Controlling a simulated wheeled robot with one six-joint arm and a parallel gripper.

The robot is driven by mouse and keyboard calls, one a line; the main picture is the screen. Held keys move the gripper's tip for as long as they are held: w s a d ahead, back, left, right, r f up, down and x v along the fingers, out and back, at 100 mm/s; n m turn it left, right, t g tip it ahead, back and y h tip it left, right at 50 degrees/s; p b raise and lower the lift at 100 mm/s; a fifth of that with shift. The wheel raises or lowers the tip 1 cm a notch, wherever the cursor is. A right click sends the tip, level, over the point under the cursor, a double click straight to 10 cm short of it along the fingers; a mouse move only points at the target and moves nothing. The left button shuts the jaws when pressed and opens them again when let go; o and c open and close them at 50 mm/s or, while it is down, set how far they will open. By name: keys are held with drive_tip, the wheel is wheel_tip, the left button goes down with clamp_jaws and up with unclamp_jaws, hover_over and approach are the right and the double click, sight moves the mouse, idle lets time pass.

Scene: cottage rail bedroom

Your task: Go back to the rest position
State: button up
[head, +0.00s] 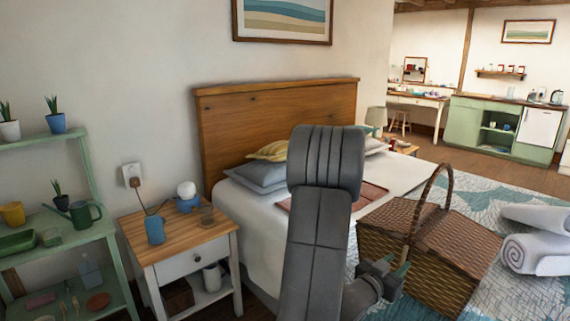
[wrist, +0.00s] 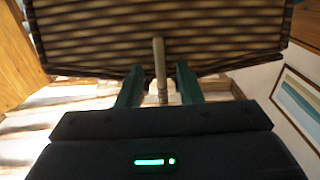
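My gripper (head: 388,272) is low beside the left front of the brown wicker picnic basket (head: 425,264) in the head view. In the wrist view its two teal fingers (wrist: 160,88) stand apart. A thin pale wooden peg (wrist: 159,62) lies between them, with gaps visible on both sides. A brown woven panel (wrist: 90,40), apparently the basket's, fills the upper part of that view. The basket's arched handle (head: 433,175) stands up and its lids look closed. My arm hides part of the bed behind it.
The bed (head: 256,224) is behind my arm. A nightstand (head: 190,247) with a blue mug (head: 154,229) stands left, beside a green shelf (head: 75,240) of plants. Rolled white towels (head: 535,254) lie right of the basket. Open floor (head: 480,168) shows towards the green kitchen cabinet (head: 480,122).

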drive_tip(key=shift+x, duration=1.1)
